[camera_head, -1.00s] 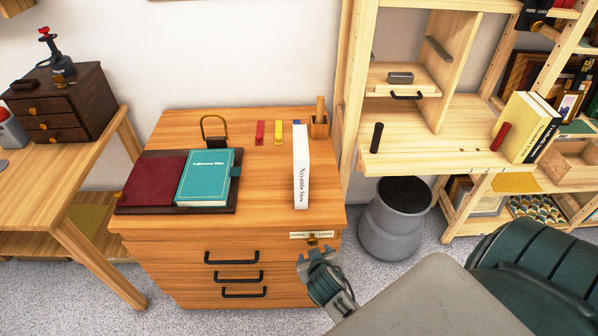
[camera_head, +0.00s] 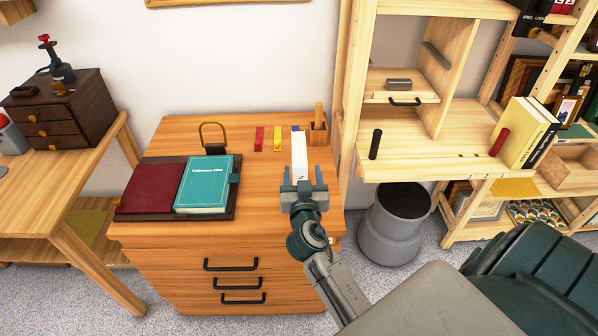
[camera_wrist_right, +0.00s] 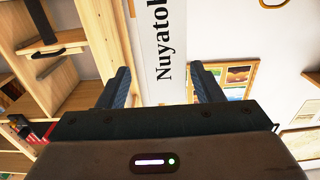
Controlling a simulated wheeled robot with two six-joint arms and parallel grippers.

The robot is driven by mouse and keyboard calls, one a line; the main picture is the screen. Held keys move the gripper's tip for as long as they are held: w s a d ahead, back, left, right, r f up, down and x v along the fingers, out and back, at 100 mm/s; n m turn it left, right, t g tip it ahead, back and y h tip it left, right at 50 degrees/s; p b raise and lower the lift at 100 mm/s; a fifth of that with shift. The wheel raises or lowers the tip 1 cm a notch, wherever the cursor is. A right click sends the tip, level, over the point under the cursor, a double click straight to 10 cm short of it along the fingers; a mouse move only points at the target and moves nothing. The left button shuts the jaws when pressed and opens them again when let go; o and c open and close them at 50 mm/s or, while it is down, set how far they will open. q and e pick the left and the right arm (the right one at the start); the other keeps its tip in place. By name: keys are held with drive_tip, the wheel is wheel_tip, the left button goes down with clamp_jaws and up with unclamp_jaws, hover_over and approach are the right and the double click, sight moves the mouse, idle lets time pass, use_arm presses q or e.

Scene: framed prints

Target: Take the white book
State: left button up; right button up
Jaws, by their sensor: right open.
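The white book (camera_head: 299,151) stands upright on the wooden drawer cabinet (camera_head: 262,190), its spine facing me. In the right wrist view its spine (camera_wrist_right: 163,50) shows black lettering between the finger lines. My right gripper (camera_head: 304,174) is open in front of the book, with one finger to each side of it. In the right wrist view the fingers (camera_wrist_right: 162,82) are apart, and I cannot tell whether they touch the book. The gripper hides the lower part of the book in the head view. My left gripper is not in view.
Red and yellow items (camera_head: 277,138) and a pen holder (camera_head: 318,132) stand behind. A shelf unit (camera_head: 450,130) rises close on the right.

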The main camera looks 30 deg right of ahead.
sight(299, 160)
drive_tip(key=shift+w+d+r+p, duration=0.2)
drive_tip(key=shift+w+p, duration=0.1)
drive_tip(key=shift+w, duration=0.1)
drive_tip(key=p+x, duration=0.1)
drive_tip(key=x, duration=0.2)
drive_tip(key=shift+w+a+p, duration=0.15)
drive_tip(key=shift+w+p, duration=0.25)
drive_tip(key=shift+w+d+f, duration=0.15)
drive_tip(key=shift+w+d, duration=0.15)
drive_tip(key=shift+w, duration=0.1)
drive_tip(key=shift+s, duration=0.1)
drive_tip(key=shift+a, duration=0.1)
clamp_jaws()
